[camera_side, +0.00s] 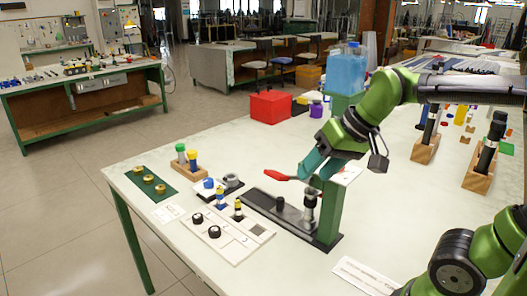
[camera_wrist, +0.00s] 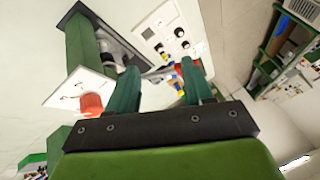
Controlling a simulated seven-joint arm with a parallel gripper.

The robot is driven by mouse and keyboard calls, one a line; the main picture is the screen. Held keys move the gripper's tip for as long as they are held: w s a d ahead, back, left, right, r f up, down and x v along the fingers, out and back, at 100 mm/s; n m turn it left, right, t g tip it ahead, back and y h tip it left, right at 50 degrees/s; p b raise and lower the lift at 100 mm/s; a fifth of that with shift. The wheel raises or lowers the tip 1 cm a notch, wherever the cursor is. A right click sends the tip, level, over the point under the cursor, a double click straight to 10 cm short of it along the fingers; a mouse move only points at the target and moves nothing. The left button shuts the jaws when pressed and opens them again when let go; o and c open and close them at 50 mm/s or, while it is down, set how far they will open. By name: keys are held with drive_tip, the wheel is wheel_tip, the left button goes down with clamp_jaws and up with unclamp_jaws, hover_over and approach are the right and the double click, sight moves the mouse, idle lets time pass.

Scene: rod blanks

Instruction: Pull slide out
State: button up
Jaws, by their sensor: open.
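A green press-like fixture (camera_side: 328,212) stands upright on the table. A dark flat slide or rail (camera_side: 272,206) runs left from its foot, with a small dark round piece on it; I cannot tell how far the slide is in. A silver-grey cylinder stands by the column above the rail. A red handle (camera_side: 279,176) sticks out left near the column's top; a red end shows in the wrist view (camera_wrist: 91,105). My gripper (camera_side: 306,172) is beside the column's top, above the rail. In the wrist view its teal fingers (camera_wrist: 160,68) are apart with nothing held.
A pale board (camera_side: 232,236) with black round pieces and small posts lies left of the fixture. A wooden block with green- and yellow-topped pieces (camera_side: 187,158) and a green strip with brass pieces (camera_side: 154,181) lie farther left. A red box (camera_side: 270,106) stands behind.

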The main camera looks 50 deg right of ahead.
drive_tip(key=w+d+f+m+g+h, duration=0.1)
drive_tip(key=w+d+g, duration=0.15)
drive_tip(key=w, duration=0.35)
drive_tip(key=w+d+m+g, duration=0.1)
drive_tip(key=w+d, duration=0.3)
drive_tip(key=w, duration=0.1)
drive_tip(key=g+h, duration=0.1)
drive_tip(key=g, duration=0.1)
approach(281, 199)
drive_tip(key=shift+m, duration=0.3)
drive_tip(key=f, duration=1)
drive_tip(key=shift+w+f, duration=0.15)
drive_tip(key=shift+w, duration=0.1)
clamp_jaws()
